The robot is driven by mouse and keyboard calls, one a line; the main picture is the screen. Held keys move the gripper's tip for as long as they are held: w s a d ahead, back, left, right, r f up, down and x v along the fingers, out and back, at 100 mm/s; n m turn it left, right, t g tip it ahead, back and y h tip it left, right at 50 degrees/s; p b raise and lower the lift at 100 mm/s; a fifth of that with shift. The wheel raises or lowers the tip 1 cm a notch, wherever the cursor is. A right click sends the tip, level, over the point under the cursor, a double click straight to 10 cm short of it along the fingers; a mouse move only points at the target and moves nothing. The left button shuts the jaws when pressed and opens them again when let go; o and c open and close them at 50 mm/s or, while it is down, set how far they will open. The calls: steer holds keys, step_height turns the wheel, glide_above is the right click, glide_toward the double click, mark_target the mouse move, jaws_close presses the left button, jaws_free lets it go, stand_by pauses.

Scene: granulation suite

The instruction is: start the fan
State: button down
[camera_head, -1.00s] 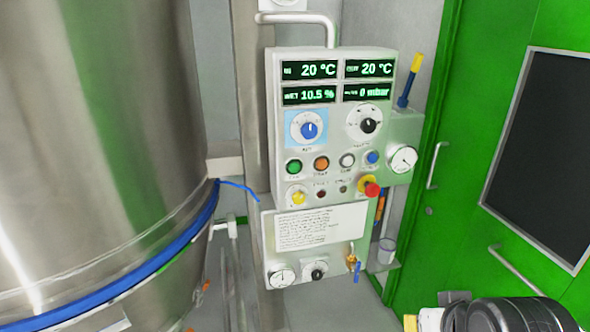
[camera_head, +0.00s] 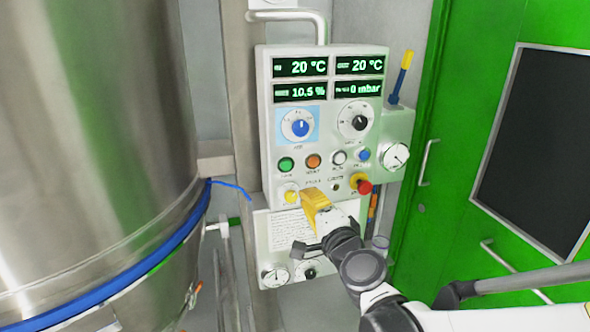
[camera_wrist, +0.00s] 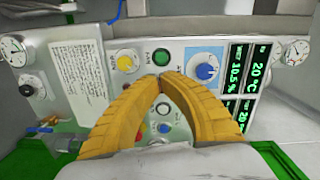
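The control panel (camera_head: 268,130) stands upright in the middle of the head view. A green button (camera_head: 286,164) sits at the left of its button row, beside an orange button (camera_head: 313,161); the small labels are too blurred to read surely. The green button also shows in the wrist view (camera_wrist: 162,57), just beyond the fingertips. My gripper (camera_head: 309,193) has yellow fingers and is in front of the panel's lower part, below the button row. In the wrist view its fingertips (camera_wrist: 161,80) meet, with nothing seen held. They look apart from the green button.
A blue knob (camera_head: 300,128), yellow knob (camera_head: 291,196) and red emergency-stop button (camera_head: 360,185) are close by on the panel. A large steel vessel (camera_head: 95,120) fills the left. A green door (camera_head: 500,60) is at the right.

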mark_target(290, 168)
steer(key=shift+w+f+m+t+h, duration=0.2)
steer(key=shift+w+f+m, duration=0.1)
steer(key=shift+m, duration=0.3)
steer(key=shift+w+f+m+t+h, duration=0.2)
steer(key=shift+w+m, duration=0.1)
steer(key=shift+m, duration=0.3)
steer(key=b+x, duration=0.3)
steer(key=x, duration=0.9)
steer(key=shift+w+a+f+b, duration=0.1)
steer(key=shift+w+f+b, duration=0.1)
steer(key=shift+w+b, duration=0.1)
steer(key=shift+w+a+r, duration=0.15)
steer(key=shift+w+a, duration=0.1)
steer(key=shift+w, duration=0.45)
